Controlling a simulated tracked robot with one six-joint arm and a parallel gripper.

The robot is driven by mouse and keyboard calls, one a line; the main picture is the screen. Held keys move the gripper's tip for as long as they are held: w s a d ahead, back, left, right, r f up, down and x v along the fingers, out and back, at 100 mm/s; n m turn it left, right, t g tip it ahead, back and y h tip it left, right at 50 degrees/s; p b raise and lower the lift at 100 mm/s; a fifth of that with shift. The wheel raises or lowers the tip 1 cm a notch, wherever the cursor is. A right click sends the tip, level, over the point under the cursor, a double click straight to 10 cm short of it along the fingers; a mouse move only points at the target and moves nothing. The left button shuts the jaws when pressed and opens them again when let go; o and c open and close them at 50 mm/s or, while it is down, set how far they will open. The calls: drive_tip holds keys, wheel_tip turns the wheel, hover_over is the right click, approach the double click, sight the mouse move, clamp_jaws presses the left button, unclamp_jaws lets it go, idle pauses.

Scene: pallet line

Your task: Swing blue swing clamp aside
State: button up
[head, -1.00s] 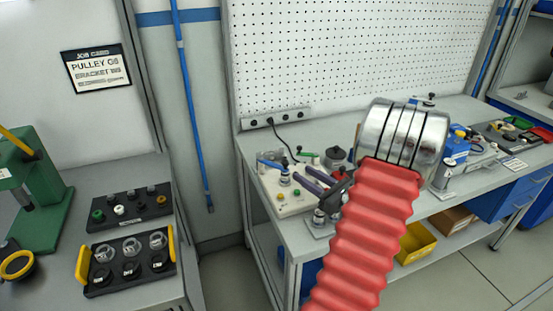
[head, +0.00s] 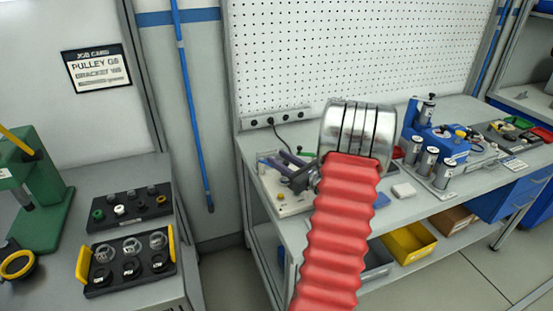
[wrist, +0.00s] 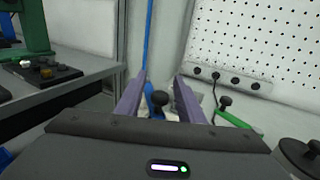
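The blue swing clamp (wrist: 149,91) shows in the wrist view, with a black knob, in the gap between my fingers. My gripper (wrist: 161,79) has its two purple-grey fingers apart, one on each side of the clamp. I cannot tell whether either finger touches it. In the head view my gripper (head: 288,163) is over the pale fixture plate (head: 291,208) at the left end of the bench, and my arm and fingers hide most of the blue clamp there.
A green clamp (wrist: 231,119) with a black knob stands right of my fingers in the wrist view. A power strip (head: 275,118) is on the pegboard edge behind. A blue fixture (head: 436,137) and several metal cylinders stand farther right. The left bench holds black trays (head: 131,264).

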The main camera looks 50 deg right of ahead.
drive_tip(key=shift+w+d, duration=0.15)
drive_tip(key=shift+w, duration=0.75)
clamp_jaws()
